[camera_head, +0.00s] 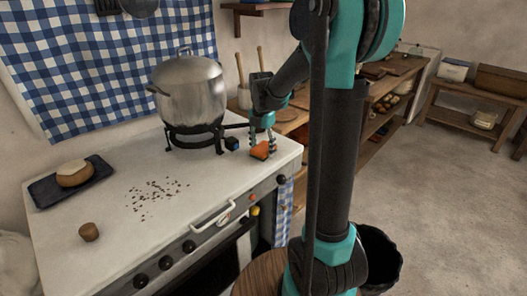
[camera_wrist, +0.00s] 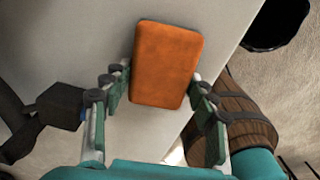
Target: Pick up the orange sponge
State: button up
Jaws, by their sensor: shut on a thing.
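The orange sponge (camera_head: 260,150) is at the right end of the white stove top (camera_head: 110,240), near its front right edge. In the wrist view the sponge (camera_wrist: 166,64) is a rounded orange block lying lengthwise between the fingers. My gripper (camera_head: 263,140) reaches down onto it from above. In the wrist view my gripper (camera_wrist: 160,88) has a finger on each side of the sponge, shut on its near part. Whether the sponge touches the stove top or is slightly above it I cannot tell.
A steel pot (camera_head: 188,92) stands on a black burner just left of my gripper. A dark tray (camera_head: 50,188) with a round loaf (camera_head: 75,173), a small brown piece (camera_head: 89,232) and dark crumbs (camera_head: 155,193) are farther left.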

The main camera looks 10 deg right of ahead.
aim_at(262, 148)
notch_tip(262, 148, up, 20)
dwell(0.7)
jog(key=shift+o, duration=1.3)
jog(key=c, duration=0.3)
